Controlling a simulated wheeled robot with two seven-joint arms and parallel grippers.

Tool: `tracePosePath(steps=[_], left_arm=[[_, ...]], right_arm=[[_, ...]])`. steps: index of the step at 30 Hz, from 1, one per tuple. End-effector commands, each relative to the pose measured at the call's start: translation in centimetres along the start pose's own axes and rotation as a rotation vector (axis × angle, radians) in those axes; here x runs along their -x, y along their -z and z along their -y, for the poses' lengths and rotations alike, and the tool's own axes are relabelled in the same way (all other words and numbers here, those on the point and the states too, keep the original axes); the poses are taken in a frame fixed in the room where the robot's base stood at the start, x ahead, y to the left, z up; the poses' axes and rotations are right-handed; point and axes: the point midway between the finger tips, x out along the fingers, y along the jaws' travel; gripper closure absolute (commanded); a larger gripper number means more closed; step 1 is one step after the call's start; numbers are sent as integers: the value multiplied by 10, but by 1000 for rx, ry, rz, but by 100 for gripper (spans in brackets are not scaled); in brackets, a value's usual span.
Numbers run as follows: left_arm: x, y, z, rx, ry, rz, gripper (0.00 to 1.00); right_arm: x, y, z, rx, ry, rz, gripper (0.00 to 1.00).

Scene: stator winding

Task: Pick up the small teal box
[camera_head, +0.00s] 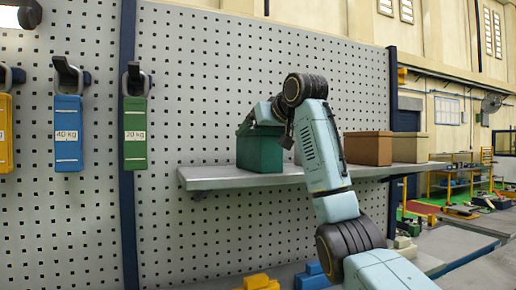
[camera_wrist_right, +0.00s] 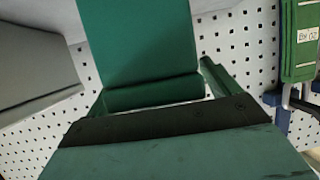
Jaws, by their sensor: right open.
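The small teal box (camera_head: 259,153), dark green-teal in the picture, stands upright on the left part of the grey shelf in the head view. My right arm reaches in from the lower right, and its gripper (camera_head: 256,119) is at the top of the box. In the right wrist view the teal box (camera_wrist_right: 140,45) lies straight ahead of the open right gripper (camera_wrist_right: 158,82), with one finger to each side. Whether the fingers touch the box cannot be told. My left gripper is not in view.
The grey shelf (camera_head: 230,178) is fixed to a perforated panel (camera_head: 220,60). Yellow, blue (camera_head: 68,135) and green (camera_head: 135,135) labelled weights hang at left.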

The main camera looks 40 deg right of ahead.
Motion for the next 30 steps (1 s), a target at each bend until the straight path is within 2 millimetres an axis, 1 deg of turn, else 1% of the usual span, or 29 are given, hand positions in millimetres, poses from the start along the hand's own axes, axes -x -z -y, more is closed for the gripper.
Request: tracePosePath(steps=[2,5,19,26,30], left_arm=[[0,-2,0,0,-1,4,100],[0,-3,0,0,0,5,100],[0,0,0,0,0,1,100],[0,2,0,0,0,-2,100],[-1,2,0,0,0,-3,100]], right_arm=[[0,0,0,0,0,0,12],[0,0,0,0,0,0,24],[1,0,0,0,0,-1,85],[2,1,0,0,0,-4,85],[3,5,0,-1,1,-5,85]])
